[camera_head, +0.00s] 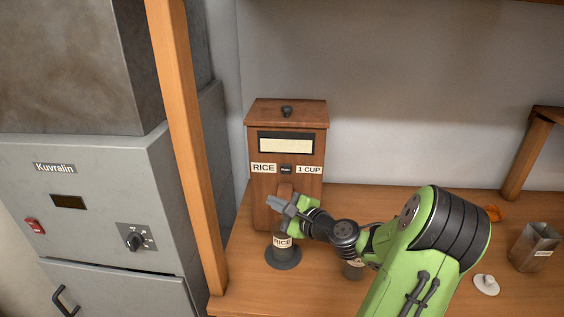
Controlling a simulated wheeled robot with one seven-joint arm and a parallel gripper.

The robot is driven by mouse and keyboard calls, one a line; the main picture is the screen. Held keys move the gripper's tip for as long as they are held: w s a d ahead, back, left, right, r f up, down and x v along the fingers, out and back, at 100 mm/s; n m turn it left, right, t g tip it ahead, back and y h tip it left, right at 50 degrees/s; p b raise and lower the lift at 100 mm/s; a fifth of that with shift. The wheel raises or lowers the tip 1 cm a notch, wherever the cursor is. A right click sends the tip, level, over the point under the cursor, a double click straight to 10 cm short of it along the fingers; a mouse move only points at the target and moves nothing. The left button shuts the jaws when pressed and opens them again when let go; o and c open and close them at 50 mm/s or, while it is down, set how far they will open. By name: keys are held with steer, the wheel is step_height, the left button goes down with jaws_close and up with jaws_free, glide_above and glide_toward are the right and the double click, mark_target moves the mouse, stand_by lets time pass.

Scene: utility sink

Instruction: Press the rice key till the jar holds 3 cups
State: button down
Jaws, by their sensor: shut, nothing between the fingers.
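A brown wooden dispenser (287,142) stands against the wall, with a pale window near its top and labels reading RICE and 1 CUP. A small dark key (286,170) sits between the two labels. My gripper (273,202) is shut and empty, in front of the dispenser's lower face. It is below the key and above the jar, apart from the key in the picture. It covers the jar's top, so the rice level inside cannot be seen.
A wooden post (187,140) rises left of the dispenser, beside a grey machine (90,190). Another container (354,270) is partly hidden behind my arm. A metal tin (534,247), a white lid (486,284) and an orange item (493,212) lie right on the counter.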

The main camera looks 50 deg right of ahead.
mark_target(286, 169)
steer(key=shift+s+d+r+m+t+h, duration=0.2)
steer(key=shift+s+d+r+m, duration=0.05)
steer(key=shift+d+m, duration=0.25)
steer(key=shift+s+d+r+m+t+h, duration=0.25)
steer(key=shift+d+m, duration=0.15)
steer(key=shift+d, duration=0.2)
steer(key=shift+w+d, duration=0.1)
steer(key=w+d+p, duration=0.1)
steer(key=w+d, duration=0.1)
steer(key=d, duration=0.1)
steer(key=w+d+p, duration=0.2)
steer(key=shift+w+d+r, duration=0.1)
steer(key=shift+w+d, duration=0.25)
steer(key=shift+d, duration=0.05)
steer(key=shift+w+d, duration=0.4)
steer(key=shift+d, duration=0.05)
steer(key=shift+f, duration=0.2)
stand_by(0.5)
